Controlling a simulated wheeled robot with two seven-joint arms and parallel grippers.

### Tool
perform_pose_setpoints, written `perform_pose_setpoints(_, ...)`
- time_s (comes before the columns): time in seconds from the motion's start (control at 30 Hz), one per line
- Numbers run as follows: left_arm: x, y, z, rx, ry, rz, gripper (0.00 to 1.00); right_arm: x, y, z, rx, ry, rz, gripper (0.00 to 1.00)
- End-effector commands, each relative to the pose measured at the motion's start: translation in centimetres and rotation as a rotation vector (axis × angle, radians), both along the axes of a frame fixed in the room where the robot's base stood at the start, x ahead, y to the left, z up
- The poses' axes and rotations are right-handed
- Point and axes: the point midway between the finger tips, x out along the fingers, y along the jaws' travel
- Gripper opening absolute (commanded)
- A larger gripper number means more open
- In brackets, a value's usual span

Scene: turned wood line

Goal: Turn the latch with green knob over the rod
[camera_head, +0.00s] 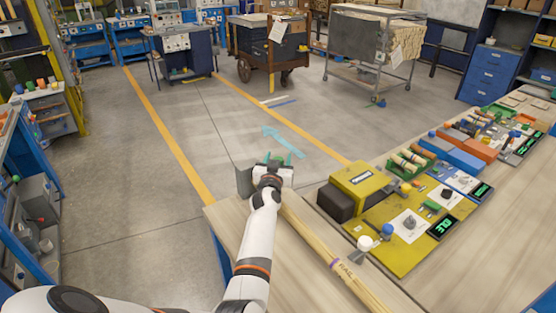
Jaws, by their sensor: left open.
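My left gripper (276,161) is open at the table's far left corner, beside a grey block (243,179). Small green pieces show at its tip; I cannot tell whether they are its fingertips or the latch's green knob. The latch itself is not clearly visible and may be hidden behind the gripper. A long pale wooden rod or bundle of rods (325,254) lies along the table, from near the gripper to the bottom edge, with a purple band and printed letters. My right gripper is not in view.
A yellow machine (362,187) with a dark end stands right of the gripper. A yellow board (402,262) carries white and blue knobs and a green display. Coloured trays and blocks stand farther right. The wooden table (459,269) is bare at front right.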

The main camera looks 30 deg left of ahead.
Motion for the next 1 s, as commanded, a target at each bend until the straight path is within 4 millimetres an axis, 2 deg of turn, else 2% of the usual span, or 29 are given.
perform_pose_setpoints(0.17, -0.6, -0.3, 0.2, 0.001, 0.001, -0.001, 0.53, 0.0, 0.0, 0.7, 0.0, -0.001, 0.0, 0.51)
perform_pose_setpoints(0.27, -1.8, -0.8, 0.4, 0.002, 0.004, -0.001, 0.53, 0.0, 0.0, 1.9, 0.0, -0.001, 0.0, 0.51)
perform_pose_setpoints(0.5, -6.5, -2.8, 0.5, 0.001, 0.005, 0.0, 0.53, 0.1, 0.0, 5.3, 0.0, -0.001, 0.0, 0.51)
perform_pose_setpoints(0.7, -9.6, -4.1, 0.2, 0.001, 0.004, 0.0, 0.53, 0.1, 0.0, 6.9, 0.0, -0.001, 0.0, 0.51)
perform_pose_setpoints(0.83, -10.7, -4.6, 0.1, 0.0, 0.001, 0.0, 0.53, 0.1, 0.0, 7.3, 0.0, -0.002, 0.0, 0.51)
perform_pose_setpoints(1.0, -11.0, -4.8, 0.0, -0.001, 0.0, 0.0, 0.53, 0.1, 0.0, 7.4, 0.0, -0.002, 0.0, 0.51)
